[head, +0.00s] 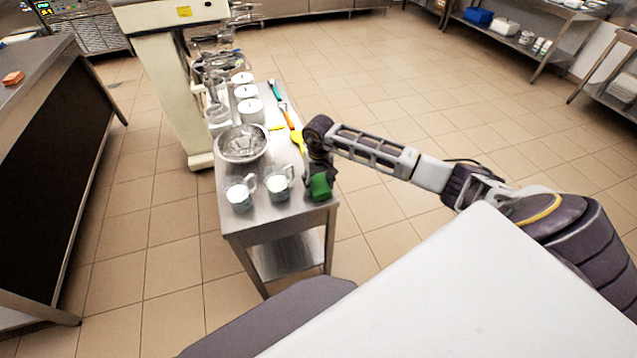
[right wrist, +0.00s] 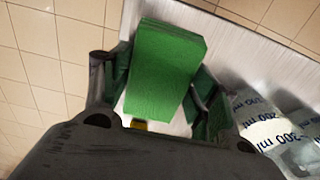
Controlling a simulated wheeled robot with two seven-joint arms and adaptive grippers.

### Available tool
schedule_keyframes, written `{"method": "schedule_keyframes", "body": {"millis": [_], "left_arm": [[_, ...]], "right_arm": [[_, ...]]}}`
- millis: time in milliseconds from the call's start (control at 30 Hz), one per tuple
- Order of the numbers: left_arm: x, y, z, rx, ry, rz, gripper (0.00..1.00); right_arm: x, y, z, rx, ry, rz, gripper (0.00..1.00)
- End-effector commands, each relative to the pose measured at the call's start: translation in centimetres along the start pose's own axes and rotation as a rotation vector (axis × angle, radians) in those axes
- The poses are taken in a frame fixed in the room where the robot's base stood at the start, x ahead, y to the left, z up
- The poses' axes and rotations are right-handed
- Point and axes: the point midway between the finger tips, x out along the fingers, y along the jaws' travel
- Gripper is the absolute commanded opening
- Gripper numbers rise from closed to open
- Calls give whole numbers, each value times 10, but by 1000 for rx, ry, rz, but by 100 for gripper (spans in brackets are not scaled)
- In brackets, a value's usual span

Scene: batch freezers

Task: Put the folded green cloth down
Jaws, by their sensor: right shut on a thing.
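The folded green cloth (head: 319,187) is at the near right corner of the steel table (head: 262,224). It also shows in the right wrist view (right wrist: 164,75), between the fingers. My right gripper (head: 320,172) is shut on the cloth, with a finger on each side of it (right wrist: 160,95). The cloth is over the table edge area; I cannot tell whether it touches the top. My left gripper is not in view.
Two measuring jugs (head: 279,184) (head: 239,194) stand left of the cloth. Behind them are a metal bowl (head: 242,144) and several white tubs (head: 250,110). Colored-handled tools (head: 286,115) lie along the right edge. Open floor (head: 400,110) lies to the right.

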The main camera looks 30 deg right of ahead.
Motion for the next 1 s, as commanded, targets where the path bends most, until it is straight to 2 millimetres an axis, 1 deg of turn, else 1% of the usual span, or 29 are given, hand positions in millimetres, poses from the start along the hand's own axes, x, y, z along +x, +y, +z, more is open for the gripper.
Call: {"method": "schedule_keyframes", "body": {"millis": [200, 300, 333, 467, 500, 1000], "left_arm": [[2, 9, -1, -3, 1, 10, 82], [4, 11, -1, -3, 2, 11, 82], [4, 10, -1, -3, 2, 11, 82], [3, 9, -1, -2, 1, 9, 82], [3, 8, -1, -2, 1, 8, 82], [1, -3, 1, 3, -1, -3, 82]], "right_arm": [[2, 0, 0, 0, 0, 0, 33], [3, 0, 0, -1, 1, 0, 33], [3, 0, 0, -1, 0, 0, 63], [2, 0, 0, 0, 0, 0, 79], [2, 0, 0, 0, 0, 0, 82], [0, 0, 0, 0, -1, 0, 82]]}}
